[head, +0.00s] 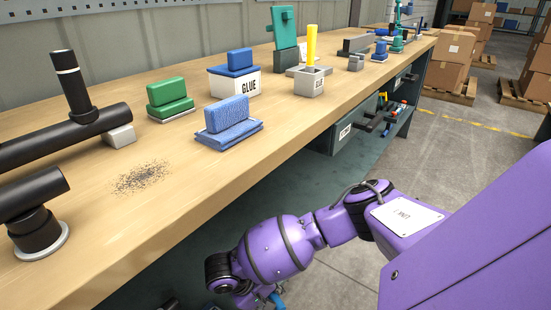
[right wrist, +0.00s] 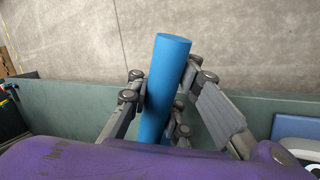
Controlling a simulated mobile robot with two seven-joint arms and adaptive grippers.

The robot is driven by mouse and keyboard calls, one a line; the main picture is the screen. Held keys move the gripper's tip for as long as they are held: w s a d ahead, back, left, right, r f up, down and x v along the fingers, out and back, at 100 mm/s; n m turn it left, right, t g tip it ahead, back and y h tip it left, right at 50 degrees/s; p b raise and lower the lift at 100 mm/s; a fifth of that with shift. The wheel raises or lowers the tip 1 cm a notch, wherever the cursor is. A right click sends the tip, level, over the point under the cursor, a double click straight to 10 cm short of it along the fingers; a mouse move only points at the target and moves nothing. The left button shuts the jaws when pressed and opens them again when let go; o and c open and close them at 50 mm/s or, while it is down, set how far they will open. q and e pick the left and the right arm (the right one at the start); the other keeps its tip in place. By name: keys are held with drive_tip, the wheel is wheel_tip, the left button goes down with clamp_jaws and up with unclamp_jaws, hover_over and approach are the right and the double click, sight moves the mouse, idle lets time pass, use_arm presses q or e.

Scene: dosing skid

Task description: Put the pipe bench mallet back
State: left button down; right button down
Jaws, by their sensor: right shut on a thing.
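My right gripper (right wrist: 160,95) is shut around a smooth blue cylinder (right wrist: 166,75), which looks like the handle of the mallet. One end of the cylinder points away from me, out past the fingers. No mallet head shows; the other end is hidden behind my purple wrist. In the head view my right arm reaches down in front of the bench, below its top. A bit of blue (head: 277,299) shows there at the bottom edge, and the fingers are mostly hidden. My left gripper is not in view.
The wooden bench (head: 290,145) carries black pipes (head: 65,135), a green block (head: 170,92), a blue sponge-like block (head: 228,115), a GLUE box (head: 238,82) and dark crumbs (head: 142,177). A labelled grey-green box (head: 345,132) and coloured-handled tools (head: 393,118) sit under the bench. Cartons (head: 450,60) stand beyond the open floor.

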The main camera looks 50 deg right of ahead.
drive_tip(key=shift+f, duration=0.45)
drive_tip(key=c, duration=1.5)
unclamp_jaws()
drive_tip(key=shift+v, duration=4.05)
